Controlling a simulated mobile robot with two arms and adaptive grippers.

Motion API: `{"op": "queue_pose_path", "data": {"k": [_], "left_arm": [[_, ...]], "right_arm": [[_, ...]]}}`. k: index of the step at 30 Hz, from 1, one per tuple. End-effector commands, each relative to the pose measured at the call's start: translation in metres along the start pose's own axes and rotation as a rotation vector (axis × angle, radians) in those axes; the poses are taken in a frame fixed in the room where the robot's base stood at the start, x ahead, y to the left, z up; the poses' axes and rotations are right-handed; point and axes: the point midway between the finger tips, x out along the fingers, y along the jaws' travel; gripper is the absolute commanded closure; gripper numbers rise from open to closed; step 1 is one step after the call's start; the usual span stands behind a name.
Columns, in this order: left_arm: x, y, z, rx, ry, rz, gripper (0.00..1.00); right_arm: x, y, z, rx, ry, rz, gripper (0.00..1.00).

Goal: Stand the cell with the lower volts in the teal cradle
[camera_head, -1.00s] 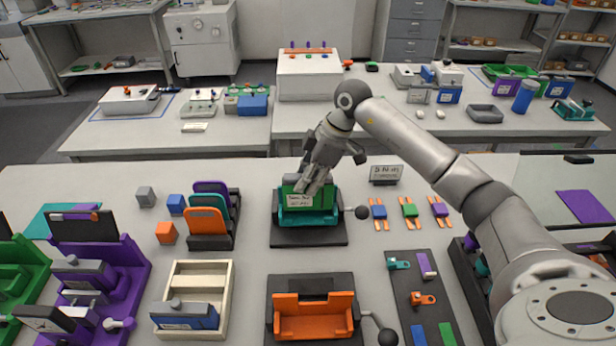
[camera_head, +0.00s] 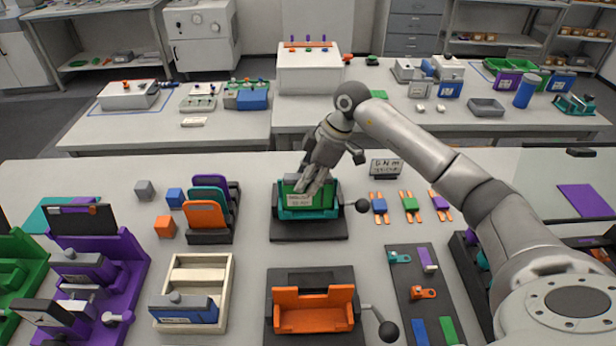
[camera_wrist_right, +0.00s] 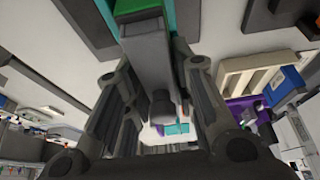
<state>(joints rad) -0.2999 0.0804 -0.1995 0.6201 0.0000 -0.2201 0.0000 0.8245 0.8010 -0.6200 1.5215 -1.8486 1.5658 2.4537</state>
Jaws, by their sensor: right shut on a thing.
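The green cell (camera_head: 290,188) has a pale label on its front and a grey top. It stands upright in the teal cradle (camera_head: 308,213), its lower edge hidden behind the cradle's front wall. My right gripper (camera_head: 314,181) is shut on the cell's top from above. In the right wrist view the fingers lie on either side of the cell's grey top (camera_wrist_right: 158,65), with the green body and teal cradle (camera_wrist_right: 169,16) beyond. A blue cell (camera_head: 188,311) with a grey top lies in the pale wooden tray (camera_head: 228,280). I cannot read the volts on the labels. My left gripper is not in view.
An orange cradle (camera_head: 315,318) with a black-knobbed lever stands in front of the teal one. A rack of coloured plates (camera_head: 210,215) and small cubes stand to the left. A small sign (camera_head: 386,168) and coloured clips (camera_head: 410,206) lie to the right.

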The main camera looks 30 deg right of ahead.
Motion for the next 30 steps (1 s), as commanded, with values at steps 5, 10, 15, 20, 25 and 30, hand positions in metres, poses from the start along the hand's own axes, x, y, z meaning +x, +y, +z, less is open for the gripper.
{"op": "queue_pose_path", "data": {"k": [5,10,15,20,25,30], "left_arm": [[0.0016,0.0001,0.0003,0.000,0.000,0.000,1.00],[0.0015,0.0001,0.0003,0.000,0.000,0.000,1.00],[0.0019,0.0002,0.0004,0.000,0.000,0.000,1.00],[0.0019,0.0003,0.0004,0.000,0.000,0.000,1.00],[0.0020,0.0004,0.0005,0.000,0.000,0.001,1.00],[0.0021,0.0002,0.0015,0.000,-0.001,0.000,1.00]], "right_arm": [[0.0043,0.0004,0.0017,-0.001,0.002,0.002,1.00],[0.0053,-0.0002,0.0024,0.000,0.000,0.000,1.00],[0.0083,-0.0010,0.0040,0.000,-0.002,-0.003,1.00],[0.0090,-0.0014,0.0045,0.000,-0.004,-0.004,0.55],[0.0089,-0.0011,0.0047,0.001,-0.004,-0.003,0.50],[0.0098,-0.0014,0.0059,0.002,-0.007,-0.005,0.50]]}}
